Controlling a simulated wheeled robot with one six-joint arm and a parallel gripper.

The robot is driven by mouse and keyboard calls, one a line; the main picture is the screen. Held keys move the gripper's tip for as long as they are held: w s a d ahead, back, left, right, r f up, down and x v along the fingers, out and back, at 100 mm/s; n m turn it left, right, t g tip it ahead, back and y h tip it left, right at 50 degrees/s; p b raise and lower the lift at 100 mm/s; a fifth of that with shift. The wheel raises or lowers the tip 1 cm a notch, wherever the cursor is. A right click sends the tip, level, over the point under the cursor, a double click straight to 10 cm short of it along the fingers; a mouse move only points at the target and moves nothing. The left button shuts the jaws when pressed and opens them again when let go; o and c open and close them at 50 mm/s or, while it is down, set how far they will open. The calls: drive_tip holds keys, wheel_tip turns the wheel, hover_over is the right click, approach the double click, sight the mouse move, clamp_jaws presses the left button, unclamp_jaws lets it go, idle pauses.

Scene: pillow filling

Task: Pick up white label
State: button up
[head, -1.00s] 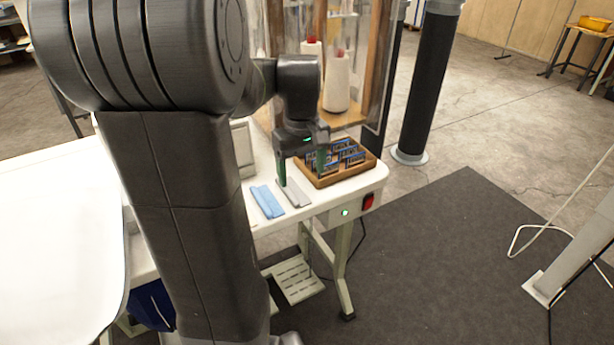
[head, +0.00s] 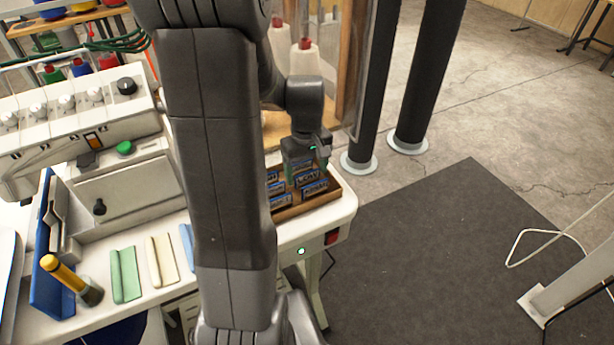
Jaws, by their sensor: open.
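A cream-white label (head: 160,261) lies flat on the white table between a green label (head: 125,275) and a blue label (head: 187,246), which my arm partly covers. My gripper (head: 305,175) is far to the right of the cream-white label. It is open, with its green-tipped fingers over the wooden tray (head: 318,203) of blue-and-white tags. I cannot tell whether the fingers touch a tag. My arm hides the middle of the table, including where a grey label lay.
A yellow-handled tool (head: 68,276) and a blue upright panel (head: 47,255) stand left of the labels. A grey-white machine (head: 130,190) stands behind them. A red switch (head: 332,238) is on the table's front right edge. Dark mat (head: 450,250) covers open floor to the right.

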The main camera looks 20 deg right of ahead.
drive_tip(key=shift+f, duration=0.85)
drive_tip(key=shift+c, duration=0.4)
drive_tip(key=c, duration=0.7)
drive_tip(key=shift+o, duration=0.2)
drive_tip(key=shift+r, duration=0.1)
